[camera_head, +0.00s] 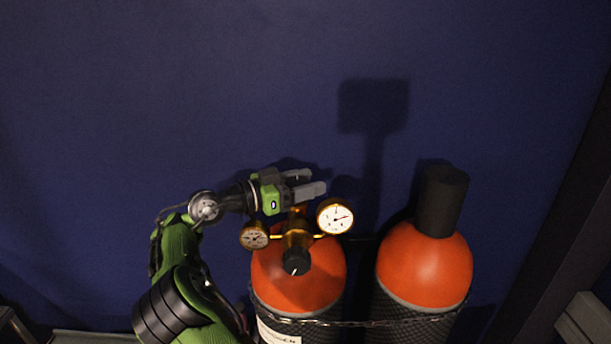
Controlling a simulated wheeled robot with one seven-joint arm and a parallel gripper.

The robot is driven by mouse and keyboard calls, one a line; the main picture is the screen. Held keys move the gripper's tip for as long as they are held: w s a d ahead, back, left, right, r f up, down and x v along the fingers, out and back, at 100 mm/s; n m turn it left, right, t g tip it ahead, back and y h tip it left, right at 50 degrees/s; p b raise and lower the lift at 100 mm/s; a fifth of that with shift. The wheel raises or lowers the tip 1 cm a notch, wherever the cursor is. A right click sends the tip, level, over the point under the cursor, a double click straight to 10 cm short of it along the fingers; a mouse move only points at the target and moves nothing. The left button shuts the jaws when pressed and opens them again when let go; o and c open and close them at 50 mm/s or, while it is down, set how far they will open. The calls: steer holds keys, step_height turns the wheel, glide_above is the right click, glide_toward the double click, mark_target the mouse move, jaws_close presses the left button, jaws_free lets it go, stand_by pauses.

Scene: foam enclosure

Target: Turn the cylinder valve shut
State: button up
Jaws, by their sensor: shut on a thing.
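The left cylinder (285,285) is orange-topped and stands upright. Its brass valve body (298,213) rises from the top, with a regulator carrying two round gauges, the left gauge (255,236) and the right gauge (335,217). A black knob (296,262) faces me at the front of the regulator. My gripper (308,182) comes in from the left, just above the brass valve body, its grey fingers pointing right. It is shut on the cylinder valve's top, which the fingers mostly hide. How far the valve is turned cannot be seen.
A second orange cylinder (424,265) with a black cap (442,200) stands to the right. A chain (365,323) runs across the front of both cylinders. A dark blue wall (180,90) is behind. A grey block (585,322) is at the lower right.

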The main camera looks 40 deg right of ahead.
steer(key=shift+r, duration=0.35)
steer(key=o, duration=1.1)
steer(key=shift+w+d+f, duration=0.1)
steer(key=shift+w, duration=0.15)
steer(key=shift+c, duration=0.2)
steer(key=shift+s, duration=0.4)
steer(key=w+a, duration=0.3)
steer(key=a, duration=1.2)
steer(key=shift+a, duration=0.4)
